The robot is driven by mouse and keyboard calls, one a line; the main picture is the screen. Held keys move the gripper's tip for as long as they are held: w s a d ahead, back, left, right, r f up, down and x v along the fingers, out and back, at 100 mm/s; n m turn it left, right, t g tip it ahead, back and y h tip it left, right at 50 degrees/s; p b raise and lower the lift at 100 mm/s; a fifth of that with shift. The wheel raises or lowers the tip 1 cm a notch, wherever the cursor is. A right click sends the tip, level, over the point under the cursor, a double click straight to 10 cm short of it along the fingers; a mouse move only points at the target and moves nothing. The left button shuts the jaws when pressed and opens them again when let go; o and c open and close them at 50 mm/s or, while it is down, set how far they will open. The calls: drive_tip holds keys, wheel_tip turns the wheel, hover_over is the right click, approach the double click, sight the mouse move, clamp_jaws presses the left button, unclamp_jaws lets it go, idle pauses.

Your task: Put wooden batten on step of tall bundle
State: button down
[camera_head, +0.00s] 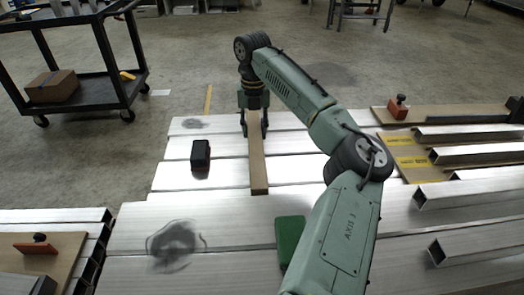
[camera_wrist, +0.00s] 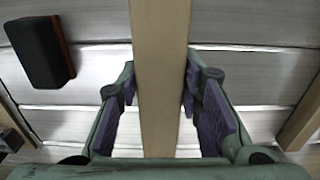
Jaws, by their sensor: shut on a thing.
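A long, light wooden batten (camera_head: 257,160) runs front to back over the aluminium planks in the middle of the head view. My gripper (camera_head: 252,112) is shut on it near its far end. In the wrist view the batten (camera_wrist: 160,70) passes between the two fingers of my gripper (camera_wrist: 160,95). Whether the batten touches the planks or hangs just above them, I cannot tell. A bundle of aluminium tubes (camera_head: 62,215) stands at lower left, its open ends facing right. Which bundle is the tall one is not clear.
A black box (camera_head: 200,155) lies on the planks left of the batten; a green box (camera_head: 289,237) is nearer, beside my arm. Square tubes (camera_head: 465,192) and a board with a red block (camera_head: 397,108) are at right. A black cart (camera_head: 90,92) stands at upper left.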

sight(254, 127)
wheel_tip(254, 127, down, 7)
drive_tip(key=shift+f, duration=0.15)
idle(0.4)
drive_tip(key=c, duration=1.1)
unclamp_jaws()
wheel_tip(254, 127, up, 12)
drive_tip(key=shift+r, duration=0.1)
